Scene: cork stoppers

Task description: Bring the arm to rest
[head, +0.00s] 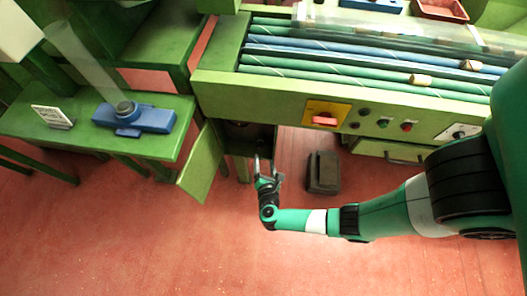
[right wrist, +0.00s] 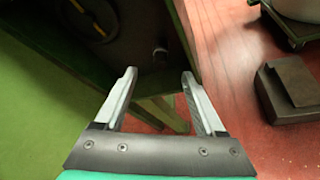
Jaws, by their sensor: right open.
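My right gripper (head: 264,168) is open and empty in the head view, in front of the open cabinet under the green machine. In the right wrist view its two fingers (right wrist: 158,88) are spread with nothing between them. Cork stoppers (head: 421,79) lie on the green and blue rollers of the machine; another cork (head: 471,65) sits farther right. My left gripper is not in view.
An open green cabinet door (head: 202,163) stands left of my right gripper. A dark box (head: 323,172) is on the red floor to its right, also in the right wrist view (right wrist: 288,90). A side table (head: 60,140) holds a blue device (head: 135,118). Front floor is clear.

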